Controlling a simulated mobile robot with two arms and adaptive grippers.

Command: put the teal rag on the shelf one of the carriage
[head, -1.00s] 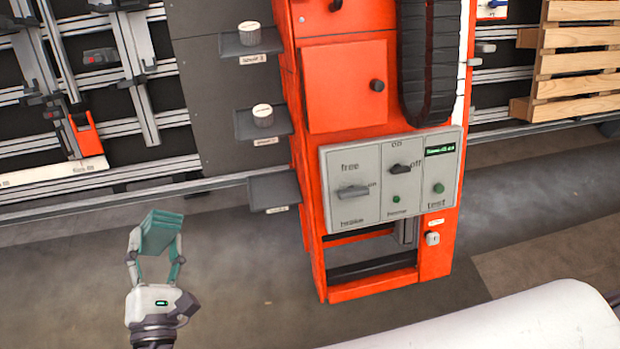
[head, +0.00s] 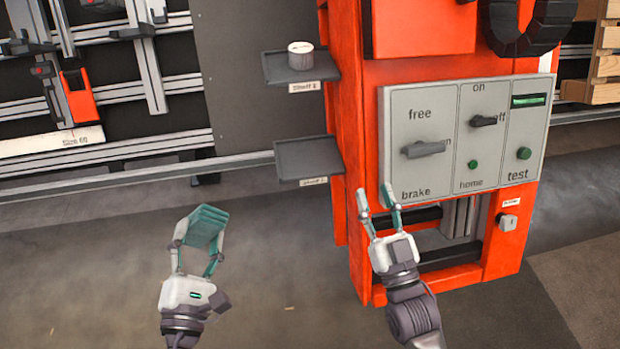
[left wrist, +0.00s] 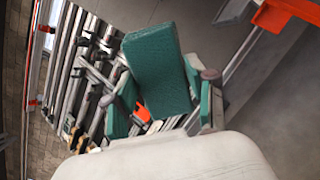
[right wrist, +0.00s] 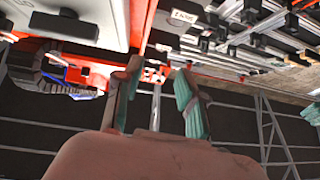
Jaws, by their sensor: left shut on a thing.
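The teal rag (head: 207,224), a folded block, is held in my left gripper (head: 194,250) above the floor. In the left wrist view the rag (left wrist: 158,70) sits between the two fingers. The carriage is the orange column (head: 345,120) with small grey shelves on its left side. The lowest shelf (head: 308,157) is empty, and its small label seems to read shelf 1. The rag is below and left of it, apart from it. My right gripper (head: 376,197) is open and empty in front of the control panel's lower left corner.
The grey control panel (head: 440,180) has a brake switch, another switch and buttons. A rail (head: 235,163) runs behind the lowest shelf. The floor around the left gripper is clear.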

